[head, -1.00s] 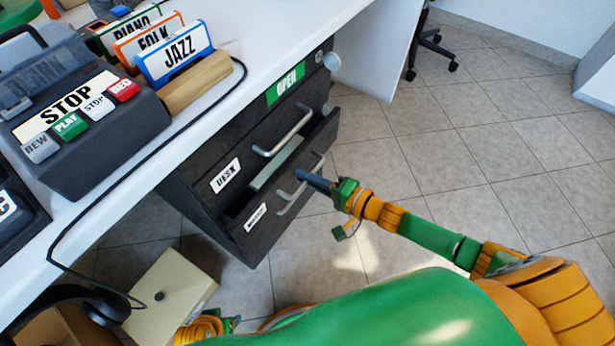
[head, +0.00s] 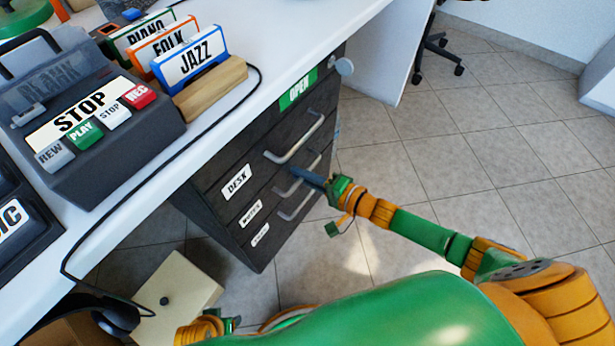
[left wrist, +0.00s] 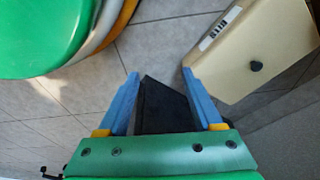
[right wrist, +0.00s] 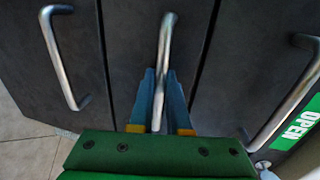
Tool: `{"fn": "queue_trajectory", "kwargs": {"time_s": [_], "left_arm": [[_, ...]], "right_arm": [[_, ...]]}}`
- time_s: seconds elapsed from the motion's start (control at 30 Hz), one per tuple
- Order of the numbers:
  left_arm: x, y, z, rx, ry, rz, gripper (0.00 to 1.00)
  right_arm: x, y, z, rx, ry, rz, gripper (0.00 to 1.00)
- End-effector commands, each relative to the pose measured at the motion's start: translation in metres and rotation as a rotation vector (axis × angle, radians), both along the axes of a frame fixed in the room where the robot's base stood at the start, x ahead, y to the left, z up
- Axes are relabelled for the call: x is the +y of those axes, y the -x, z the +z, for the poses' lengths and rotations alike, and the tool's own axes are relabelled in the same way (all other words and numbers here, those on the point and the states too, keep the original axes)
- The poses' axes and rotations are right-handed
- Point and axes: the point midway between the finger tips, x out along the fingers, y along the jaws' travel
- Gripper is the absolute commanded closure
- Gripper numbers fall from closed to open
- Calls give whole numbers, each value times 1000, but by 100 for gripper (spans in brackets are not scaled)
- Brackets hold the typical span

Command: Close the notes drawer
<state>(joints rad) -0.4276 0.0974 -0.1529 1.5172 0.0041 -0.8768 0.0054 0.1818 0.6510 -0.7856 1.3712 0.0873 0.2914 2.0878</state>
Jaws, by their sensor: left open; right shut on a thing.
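The dark cabinet (head: 216,190) under the desk has stacked drawers with metal handles. The top one is labelled DESK (head: 236,181). The middle drawer has a small label (head: 250,213), too small to read surely, and its front looks about flush with the others. My right gripper (head: 312,179) is shut on the middle drawer's handle (head: 288,190). In the right wrist view the fingers (right wrist: 160,90) close around that handle (right wrist: 164,50). The bottom drawer's handle (head: 300,203) is free. My left gripper (left wrist: 164,85) is open, low near the floor, with a dark shape beyond its fingers.
A cream box (head: 178,292) with a dark knob stands on the floor left of the cabinet. A green OPEN label (head: 298,89) is above the drawers. The white desk (head: 275,45) carries a tape machine (head: 100,125) and labelled cases.

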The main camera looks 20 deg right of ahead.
Motion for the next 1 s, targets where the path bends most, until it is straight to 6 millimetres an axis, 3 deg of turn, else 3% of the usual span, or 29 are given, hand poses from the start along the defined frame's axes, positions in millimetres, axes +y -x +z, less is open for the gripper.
{"fn": "queue_trajectory", "kwargs": {"time_s": [0.23,0.27,0.37,0.67,0.9,1.0], "left_arm": [[0,-1,1,-2,0,0,33],[0,-1,1,-3,1,0,33],[0,-1,1,-4,2,0,33],[-1,1,1,-6,3,-1,33],[7,29,-18,25,-10,-6,33],[11,30,-20,21,-14,-6,33]], "right_arm": [[1,-2,2,-6,-4,0,100],[1,-2,2,-6,-4,0,83],[1,-2,3,-6,-4,0,56],[-2,3,5,-4,-4,0,55],[-31,40,15,1,0,0,55],[-40,50,16,1,-1,0,55]]}}
